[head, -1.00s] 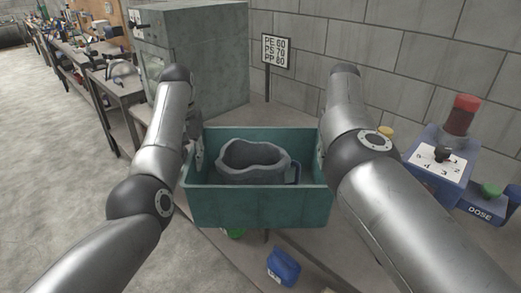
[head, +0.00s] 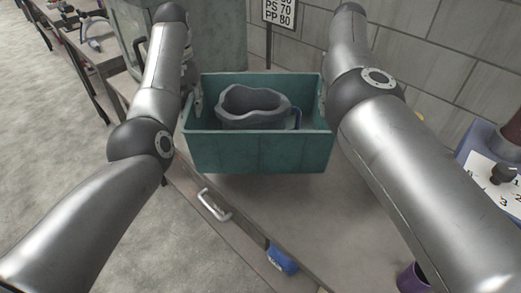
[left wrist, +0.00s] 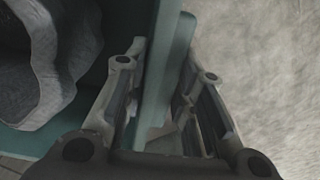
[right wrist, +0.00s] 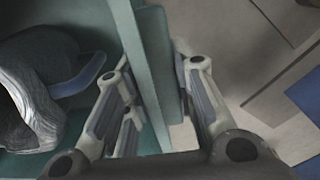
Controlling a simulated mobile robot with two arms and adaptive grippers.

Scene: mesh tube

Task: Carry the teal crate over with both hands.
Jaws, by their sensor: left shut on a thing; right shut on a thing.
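The teal crate (head: 262,153) is in the middle of the head view, held level between my two arms. A grey, wavy-rimmed bowl-like thing (head: 252,108) sits inside it, with a blue handle-like piece (right wrist: 83,76) beside it. My left gripper (left wrist: 162,75) is shut on the crate's left side wall, one finger inside and one outside. My right gripper (right wrist: 155,75) is shut on the right side wall in the same way. In the head view the arms and crate walls largely hide both grippers.
A workbench with a metal drawer handle (head: 214,205) lies below the crate. A blue object (head: 281,259) is near its front edge, and a purple cup (head: 413,278) is at lower right. A dial box (head: 492,178) stands at the right. A sign (head: 280,14) stands behind.

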